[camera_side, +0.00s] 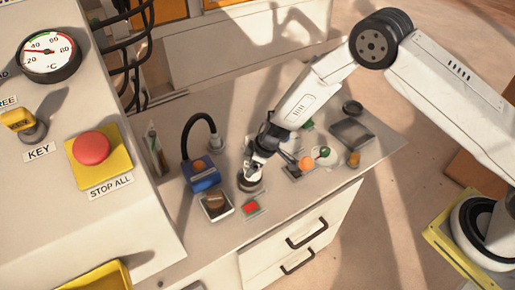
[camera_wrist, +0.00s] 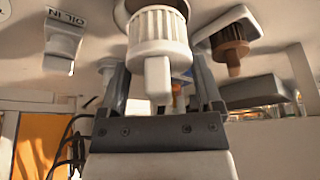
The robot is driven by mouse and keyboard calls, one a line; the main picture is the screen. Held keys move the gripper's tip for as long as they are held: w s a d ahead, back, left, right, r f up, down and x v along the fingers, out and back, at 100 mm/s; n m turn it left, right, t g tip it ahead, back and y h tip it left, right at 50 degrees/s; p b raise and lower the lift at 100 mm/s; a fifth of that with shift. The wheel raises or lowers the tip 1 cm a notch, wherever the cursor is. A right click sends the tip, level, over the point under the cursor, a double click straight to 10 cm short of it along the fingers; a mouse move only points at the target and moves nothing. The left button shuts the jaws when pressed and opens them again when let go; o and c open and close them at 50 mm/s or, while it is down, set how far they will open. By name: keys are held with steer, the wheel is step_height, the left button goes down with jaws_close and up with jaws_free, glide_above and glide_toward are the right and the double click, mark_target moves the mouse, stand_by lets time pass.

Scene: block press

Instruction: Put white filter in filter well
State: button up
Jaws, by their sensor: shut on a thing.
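The white filter (camera_wrist: 158,35), a ribbed cylinder with a flat tab, is in the middle of the wrist view. My gripper (camera_wrist: 160,68) is shut on it, with one finger on each side. The filter's far end overlaps a dark round rim at the top edge of that view, so I cannot tell whether it is inside, touching or just above it. In the side view my gripper (camera_side: 260,160) points down over a round pale cup with a dark top (camera_side: 250,181), which looks like the filter well. The filter is too small to make out clearly there.
A brown filter (camera_wrist: 228,45) stands in a shallow tray (camera_side: 216,213) beside the cup. A blue block with a black hose (camera_side: 203,176) is left of it, and a red button (camera_side: 251,208) is in front. An orange ball (camera_side: 306,163) and other small items lie to the right.

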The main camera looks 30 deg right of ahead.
steer(key=shift+w+a+f, duration=0.15)
steer(key=shift+w+f, duration=0.3)
steer(key=shift+f, duration=0.1)
steer(key=shift+w+f, duration=0.1)
steer(key=shift+w+f, duration=0.1)
steer(key=shift+f, duration=0.1)
steer(key=shift+w+a+f, duration=0.1)
steer(key=shift+f, duration=1.45)
steer(key=shift+f, duration=0.15)
steer(key=o, duration=1.3)
steer(key=shift+c, duration=0.2)
steer(key=v, duration=1.2)
